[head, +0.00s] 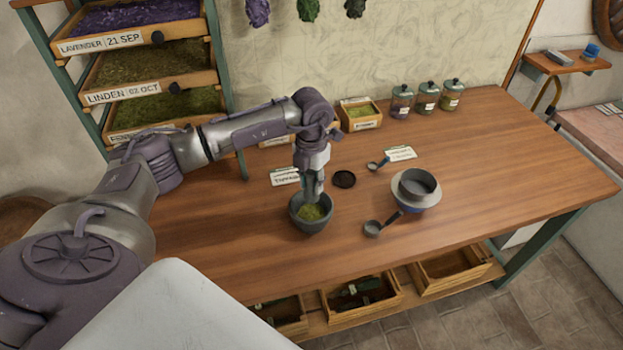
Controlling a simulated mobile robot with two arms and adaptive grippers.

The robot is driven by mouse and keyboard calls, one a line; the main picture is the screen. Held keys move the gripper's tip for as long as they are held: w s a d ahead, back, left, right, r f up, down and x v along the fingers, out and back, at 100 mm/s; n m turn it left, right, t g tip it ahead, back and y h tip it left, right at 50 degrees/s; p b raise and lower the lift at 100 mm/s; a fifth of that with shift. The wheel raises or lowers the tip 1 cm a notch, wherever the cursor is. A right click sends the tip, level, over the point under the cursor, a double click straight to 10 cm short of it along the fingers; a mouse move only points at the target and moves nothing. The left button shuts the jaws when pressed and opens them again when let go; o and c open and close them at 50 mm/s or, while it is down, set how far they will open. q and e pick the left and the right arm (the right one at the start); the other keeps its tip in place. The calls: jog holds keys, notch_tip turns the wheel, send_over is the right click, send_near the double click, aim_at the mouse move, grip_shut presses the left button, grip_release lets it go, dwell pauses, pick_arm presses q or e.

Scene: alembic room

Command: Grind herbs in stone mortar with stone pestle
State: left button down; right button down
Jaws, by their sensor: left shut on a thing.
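The dark grey stone mortar (298,217) stands upright on the wooden table and holds green herbs (313,212). My left gripper (314,192) points straight down over the mortar, with its fingertips at about the rim. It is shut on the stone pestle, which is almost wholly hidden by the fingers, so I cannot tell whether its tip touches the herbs. My right gripper is out of view.
Right of the mortar are a dark round lid (344,179), a metal scoop (373,228), a small spoon (372,167) and stacked grey bowls (417,189). Cards, herb boxes (360,124) and glass jars (426,100) line the back. The table's right side is clear.

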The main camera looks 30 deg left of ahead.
aim_at(312, 193)
pick_arm(q)
notch_tip(312, 193, down, 4)
jog(key=shift+b, duration=1.2)
jog(key=shift+f+b, duration=1.3)
jog(key=shift+f, duration=0.4)
jog(key=shift+f+b, duration=0.3)
jog(key=shift+f, duration=0.05)
jog(key=shift+s+d, duration=0.1)
